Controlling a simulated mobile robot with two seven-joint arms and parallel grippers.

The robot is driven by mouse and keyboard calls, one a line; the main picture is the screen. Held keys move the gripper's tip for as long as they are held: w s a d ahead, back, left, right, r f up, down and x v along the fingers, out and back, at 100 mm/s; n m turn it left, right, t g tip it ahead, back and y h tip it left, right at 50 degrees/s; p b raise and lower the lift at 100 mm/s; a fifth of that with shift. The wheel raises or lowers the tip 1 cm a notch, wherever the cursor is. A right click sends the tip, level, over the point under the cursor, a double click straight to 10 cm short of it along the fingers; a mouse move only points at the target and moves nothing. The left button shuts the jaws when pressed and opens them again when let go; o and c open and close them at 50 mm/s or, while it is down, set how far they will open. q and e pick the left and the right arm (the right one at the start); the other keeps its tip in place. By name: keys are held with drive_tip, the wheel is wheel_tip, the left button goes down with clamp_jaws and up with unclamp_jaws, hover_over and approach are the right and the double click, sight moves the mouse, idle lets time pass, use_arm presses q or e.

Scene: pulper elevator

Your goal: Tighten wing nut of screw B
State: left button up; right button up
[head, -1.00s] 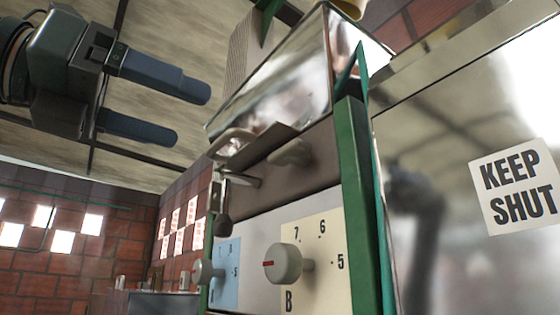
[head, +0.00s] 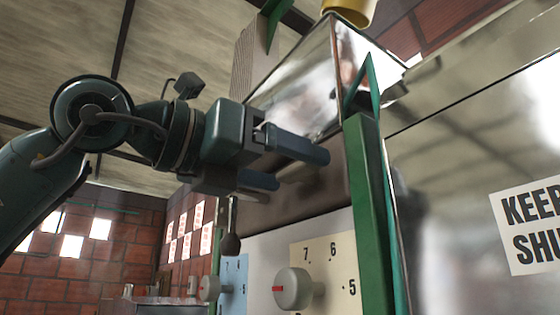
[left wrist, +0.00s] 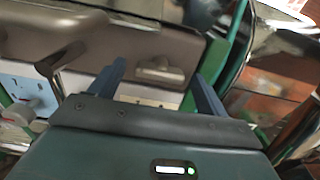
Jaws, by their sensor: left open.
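My left gripper (head: 303,168) is open, its two dark blue fingers pointing right across the brown upper panel (head: 320,195) of the machine. It hides most of the fittings there in the head view. The left wrist view shows a pale wing-shaped nut (left wrist: 160,72) on that panel, between the open fingers and apart from both. No letter shows beside either, so I cannot tell which is screw B's. Below the panel, a grey knob with a red mark (head: 293,288) stands on a yellow numbered plate (head: 332,252).
A lever with a dark ball end (head: 231,243) hangs just below the gripper. A second knob (head: 209,288) is at the lower left by a blue plate. A green upright (head: 367,215) borders the panel on the right, then a metal cover with a KEEP SHUT sign (head: 532,225).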

use_arm(q)
drive_tip(key=c, duration=1)
